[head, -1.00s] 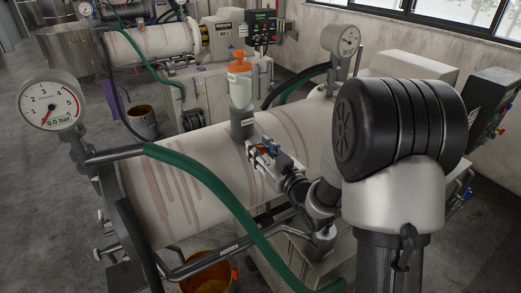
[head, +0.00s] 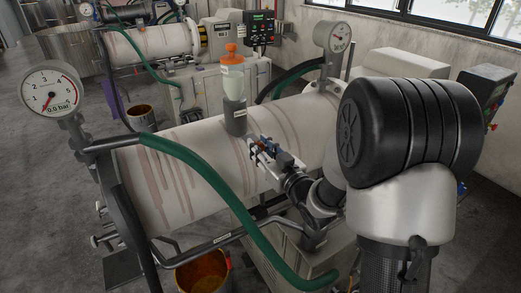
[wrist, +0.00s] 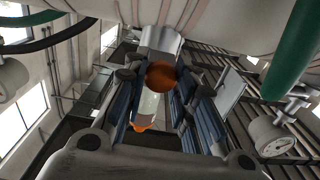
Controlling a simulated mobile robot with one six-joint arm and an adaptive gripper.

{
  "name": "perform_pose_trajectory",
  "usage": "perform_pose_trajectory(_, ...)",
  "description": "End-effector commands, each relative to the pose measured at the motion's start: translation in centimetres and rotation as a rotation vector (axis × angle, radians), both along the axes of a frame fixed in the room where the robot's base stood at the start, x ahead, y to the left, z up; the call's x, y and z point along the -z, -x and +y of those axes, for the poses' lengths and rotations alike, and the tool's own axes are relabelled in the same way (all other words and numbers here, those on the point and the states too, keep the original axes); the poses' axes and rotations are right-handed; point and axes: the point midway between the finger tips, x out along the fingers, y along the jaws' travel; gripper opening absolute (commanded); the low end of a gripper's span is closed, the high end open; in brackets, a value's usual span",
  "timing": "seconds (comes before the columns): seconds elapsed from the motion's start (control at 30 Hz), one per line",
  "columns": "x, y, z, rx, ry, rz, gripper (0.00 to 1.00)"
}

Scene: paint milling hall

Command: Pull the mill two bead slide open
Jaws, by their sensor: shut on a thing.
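The mill's pale, streaked barrel (head: 190,165) lies across the head view. On top stands a grey labelled neck (head: 235,117) with a clear bottle, its orange cap (head: 231,50) up. My gripper (head: 256,148) is beside the neck, low on its right. In the wrist view my gripper (wrist: 160,85) has its blue-padded fingers around a round orange-brown knob (wrist: 160,76), apparently the bead slide's handle. The slide's plate is hidden, so I cannot tell how far it is out. The neck (wrist: 158,40) and bottle (wrist: 149,106) show behind the knob.
A green hose (head: 200,170) arches over the barrel in front of my arm. A pressure gauge (head: 50,92) stands at the left, another gauge (head: 339,37) at the back. An orange-stained bucket (head: 202,270) is below. A second mill (head: 150,45) stands behind.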

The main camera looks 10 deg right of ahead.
Motion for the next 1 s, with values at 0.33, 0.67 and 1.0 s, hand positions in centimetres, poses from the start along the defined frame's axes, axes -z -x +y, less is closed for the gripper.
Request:
perform_pose_trajectory(0.33,0.1,0.0,0.0,0.001,0.0,0.003,0.39)
perform_pose_trajectory(0.67,0.0,0.0,0.0,0.001,0.001,0.002,0.45)
perform_pose_trajectory(1.0,0.0,3.2,-1.2,0.005,0.0,0.003,0.45)
